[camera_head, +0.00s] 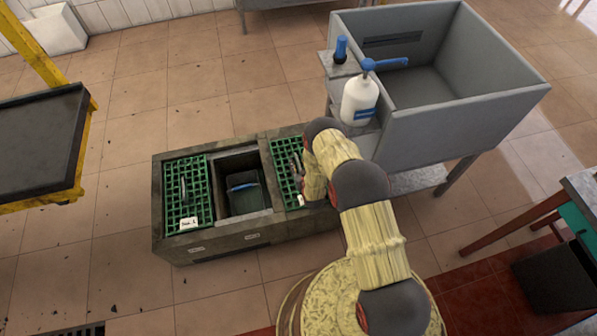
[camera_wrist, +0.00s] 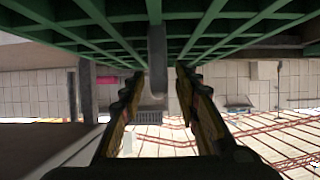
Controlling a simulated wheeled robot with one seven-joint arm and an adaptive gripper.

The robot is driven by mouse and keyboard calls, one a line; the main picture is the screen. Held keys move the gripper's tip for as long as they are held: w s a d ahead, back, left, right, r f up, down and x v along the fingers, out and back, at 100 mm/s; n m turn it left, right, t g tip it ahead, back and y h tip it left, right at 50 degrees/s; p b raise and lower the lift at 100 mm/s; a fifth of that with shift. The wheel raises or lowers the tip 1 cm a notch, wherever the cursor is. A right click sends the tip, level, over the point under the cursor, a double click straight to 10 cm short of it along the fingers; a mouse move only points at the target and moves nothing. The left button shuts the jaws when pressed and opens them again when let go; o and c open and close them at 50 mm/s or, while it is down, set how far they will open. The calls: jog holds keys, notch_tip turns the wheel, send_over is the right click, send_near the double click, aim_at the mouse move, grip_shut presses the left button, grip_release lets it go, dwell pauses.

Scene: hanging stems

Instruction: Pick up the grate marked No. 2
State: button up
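A green grate (camera_head: 283,176) lies over the right bay of the low stone trough. My arm hides its right part, and the writing on its white tag (camera_head: 301,199) is too small to read. Another green grate (camera_head: 195,207) with a grey handle and a white tag covers the left bay; its tag seems to read No. 1. In the wrist view, green grate bars (camera_wrist: 230,22) fill the top, and a grey handle (camera_wrist: 157,55) hangs between the fingers of my gripper (camera_wrist: 160,80). The fingers are apart, with gaps visible on both sides of the handle.
The trough's (camera_head: 205,248) middle bay is uncovered and holds a dark container (camera_head: 244,200) with a blue handle. A grey sink (camera_head: 455,105) with a white pump bottle (camera_head: 359,101) stands close behind my arm. A black-topped stand (camera_head: 38,143) is at left.

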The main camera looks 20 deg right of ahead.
jog(key=shift+c, duration=0.6)
grip_shut()
dwell(0.5)
jog(key=shift+w+r, duration=0.1)
jog(key=shift+r, duration=0.05)
